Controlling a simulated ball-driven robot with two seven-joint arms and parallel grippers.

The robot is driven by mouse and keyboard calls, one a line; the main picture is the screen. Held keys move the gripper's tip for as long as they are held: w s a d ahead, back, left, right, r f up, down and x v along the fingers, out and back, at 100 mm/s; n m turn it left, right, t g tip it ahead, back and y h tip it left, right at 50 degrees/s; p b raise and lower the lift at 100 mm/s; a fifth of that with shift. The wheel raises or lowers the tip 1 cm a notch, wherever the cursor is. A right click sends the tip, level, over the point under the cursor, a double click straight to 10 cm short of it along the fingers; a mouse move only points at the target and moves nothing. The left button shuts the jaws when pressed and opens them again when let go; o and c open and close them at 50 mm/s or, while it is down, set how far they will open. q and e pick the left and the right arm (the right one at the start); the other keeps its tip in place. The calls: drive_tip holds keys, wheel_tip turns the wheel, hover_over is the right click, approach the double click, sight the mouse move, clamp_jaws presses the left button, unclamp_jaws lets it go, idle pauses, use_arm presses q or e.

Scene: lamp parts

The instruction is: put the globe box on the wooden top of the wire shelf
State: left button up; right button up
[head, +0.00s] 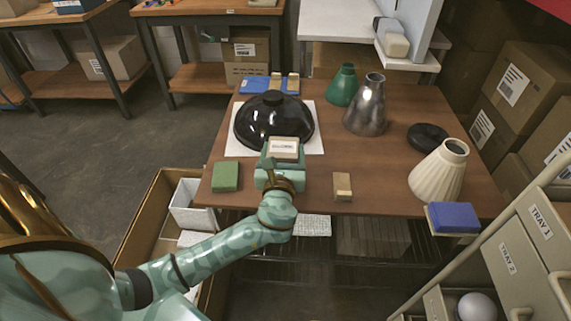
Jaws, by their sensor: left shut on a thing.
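A small cream box with a printed label (284,148), which looks like the globe box, is held in my left gripper (280,166). The print is too small to read for sure. The gripper is shut on the box at the front edge of the wooden top (320,185) of the wire shelf (290,270). From this angle I cannot tell whether the box touches the top. The gripper's fingertips are partly hidden. My right gripper is not in view.
A black dome shade (274,118) on a white sheet is just behind the box. A green block (225,177) lies left and a wood-and-cream block (342,186) right. A cream shade (440,172) and blue block (453,217) stand farther right. Bare wood shows between them.

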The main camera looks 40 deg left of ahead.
use_arm(q)
drive_tip(key=f+b, duration=0.1)
drive_tip(key=f, duration=0.1)
drive_tip(key=f+b, duration=0.1)
drive_tip(key=f, duration=0.1)
drive_tip(key=shift+w+a+f+b, duration=0.1)
drive_tip(key=shift+w+a+b, duration=0.1)
drive_tip(key=shift+w+b, duration=0.1)
drive_tip(key=shift+s+r, duration=0.1)
drive_tip(key=shift+r, duration=0.15)
drive_tip(key=shift+f, duration=0.1)
drive_tip(key=o, duration=1.2)
drive_tip(key=shift+s+d+p, duration=0.25)
drive_tip(key=shift+s+p, duration=0.05)
drive_tip(key=p+v, duration=0.2)
drive_tip(key=v, duration=0.9)
drive_tip(key=shift+s, duration=0.15)
